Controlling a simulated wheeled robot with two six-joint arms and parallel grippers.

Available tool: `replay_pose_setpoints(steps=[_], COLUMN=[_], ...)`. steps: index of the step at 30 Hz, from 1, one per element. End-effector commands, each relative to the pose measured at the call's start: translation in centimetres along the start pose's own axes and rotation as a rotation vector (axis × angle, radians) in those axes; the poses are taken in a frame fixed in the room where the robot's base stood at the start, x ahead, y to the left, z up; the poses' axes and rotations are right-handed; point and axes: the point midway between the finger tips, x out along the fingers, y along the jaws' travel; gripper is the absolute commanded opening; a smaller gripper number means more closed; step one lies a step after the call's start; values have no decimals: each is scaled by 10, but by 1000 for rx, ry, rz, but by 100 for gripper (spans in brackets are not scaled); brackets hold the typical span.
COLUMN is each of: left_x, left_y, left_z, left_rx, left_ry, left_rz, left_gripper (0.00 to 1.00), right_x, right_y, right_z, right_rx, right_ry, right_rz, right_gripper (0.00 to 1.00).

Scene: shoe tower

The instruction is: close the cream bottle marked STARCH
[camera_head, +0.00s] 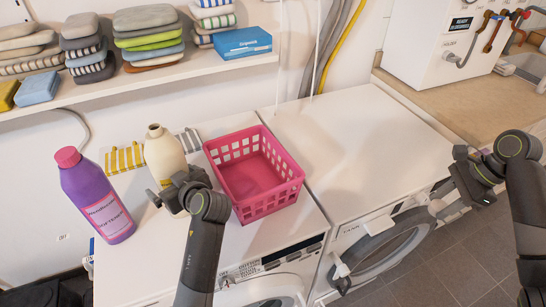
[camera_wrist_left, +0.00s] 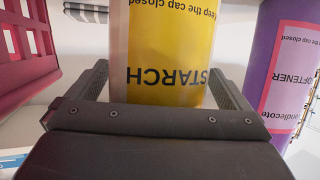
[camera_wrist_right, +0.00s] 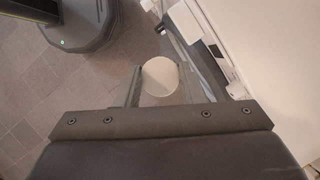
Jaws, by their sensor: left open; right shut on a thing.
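The cream bottle (camera_head: 163,155) stands upright on the left white machine, its neck bare with no cap on it. In the left wrist view its yellow STARCH label (camera_wrist_left: 165,60) shows upside down. My left gripper (camera_head: 168,192) is open at the bottle's lower front, with the bottle between its fingers in the left wrist view. My right gripper (camera_head: 444,196) is shut on a round cream cap (camera_wrist_right: 160,77), which also shows in the head view (camera_head: 436,208). It holds the cap out in front of the right machine, over the floor, far from the bottle.
A purple softener bottle (camera_head: 96,195) with a pink cap stands left of the cream bottle. A pink basket (camera_head: 255,175) stands close on its right. A striped cloth (camera_head: 125,158) lies behind. The right machine's top (camera_head: 350,140) is clear; its round door (camera_head: 385,250) hangs open.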

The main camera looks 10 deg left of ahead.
Motion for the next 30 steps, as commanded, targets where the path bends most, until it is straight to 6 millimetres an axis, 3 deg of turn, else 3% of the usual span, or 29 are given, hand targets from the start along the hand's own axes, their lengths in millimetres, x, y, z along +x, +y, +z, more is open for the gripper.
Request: replay_pose_setpoints(steps=[7, 24, 30], left_x=[0, 0, -1], left_y=[0, 0, 1], left_z=[0, 0, -3], left_rx=[0, 0, -3], left_ry=[-1, -1, 5], left_rz=[1, 1, 3], left_gripper=[100, 25, 24], right_x=[0, 0, -1], right_y=[0, 0, 0], right_z=[0, 0, 0], right_rx=[1, 1, 1], right_ry=[1, 1, 1], right_rz=[0, 0, 0], right_gripper=[15, 15, 15])
